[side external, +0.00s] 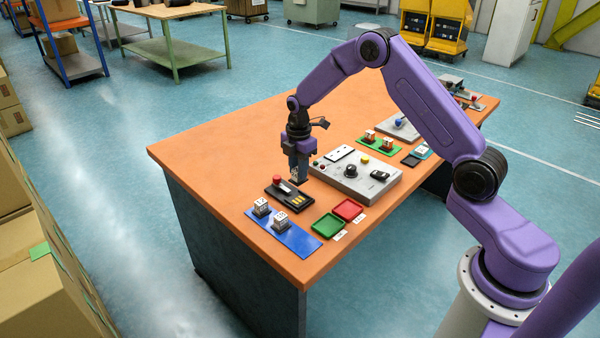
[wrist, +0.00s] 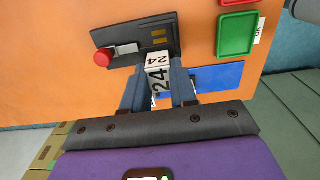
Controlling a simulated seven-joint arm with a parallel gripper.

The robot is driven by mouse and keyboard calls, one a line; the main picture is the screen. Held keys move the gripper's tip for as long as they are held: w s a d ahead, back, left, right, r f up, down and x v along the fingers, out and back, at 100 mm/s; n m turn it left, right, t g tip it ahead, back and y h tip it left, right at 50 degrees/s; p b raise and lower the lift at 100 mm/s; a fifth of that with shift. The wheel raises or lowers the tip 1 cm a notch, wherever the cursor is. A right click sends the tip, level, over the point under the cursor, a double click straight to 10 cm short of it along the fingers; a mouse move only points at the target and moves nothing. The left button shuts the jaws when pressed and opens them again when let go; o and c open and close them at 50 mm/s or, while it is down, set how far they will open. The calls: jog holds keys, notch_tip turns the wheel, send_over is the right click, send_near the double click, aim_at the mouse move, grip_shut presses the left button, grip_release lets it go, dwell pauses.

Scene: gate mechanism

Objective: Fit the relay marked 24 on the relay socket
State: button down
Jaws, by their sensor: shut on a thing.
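The relay marked 24 (wrist: 158,75) is a white block with black digits, held between the fingers of my gripper (wrist: 158,88). In the side view my gripper (side external: 298,178) points down above the table, beside the far end of the black relay socket (side external: 290,196), and the relay is mostly hidden by the fingers. The socket also shows in the wrist view (wrist: 134,45), with yellow contacts (wrist: 160,37), a grey slide bar and a red knob (wrist: 103,59). The relay appears apart from the socket, overlapping its edge in the picture; its height is hard to tell.
A blue mat (side external: 298,240) with two white relays (side external: 262,207) lies in front of the socket. A green tray (side external: 328,225) and red tray (side external: 348,209) lie right. A grey control box (side external: 357,178) stands close behind. The table's left part is clear.

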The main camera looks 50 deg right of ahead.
jog(key=shift+f, duration=3.45)
jog(key=shift+f, duration=0.15)
jog(key=c, duration=0.8)
grip_release()
